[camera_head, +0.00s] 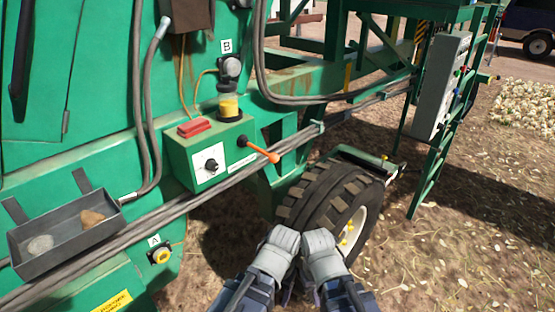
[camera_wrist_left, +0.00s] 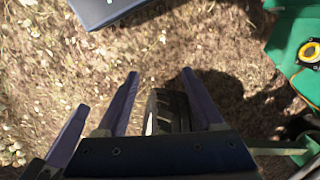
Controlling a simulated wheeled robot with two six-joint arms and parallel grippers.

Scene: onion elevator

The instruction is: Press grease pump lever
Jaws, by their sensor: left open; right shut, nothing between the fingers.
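The grease pump lever (camera_head: 262,152) has an orange handle and sticks out to the right and slightly down from the green pump box (camera_head: 225,138). A clear reservoir (camera_head: 229,106) with yellow grease stands on that box. My right gripper (camera_head: 330,270) is at the bottom centre of the head view, shut and empty, well below the lever and apart from it. My left gripper (camera_wrist_left: 160,73) is open in the left wrist view, with nothing between its fingers but the tyre below. My left arm is close beside the right one in the head view. Its fingertips are hard to make out there.
A tyre (camera_head: 322,195) stands just beyond my arms. A grey tray (camera_head: 65,238) with two lumps hangs at the left, near fitting A (camera_head: 160,254). Hoses and pipes run along the green machine. A grey control box (camera_head: 440,85) is at the right. The right-hand ground is open.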

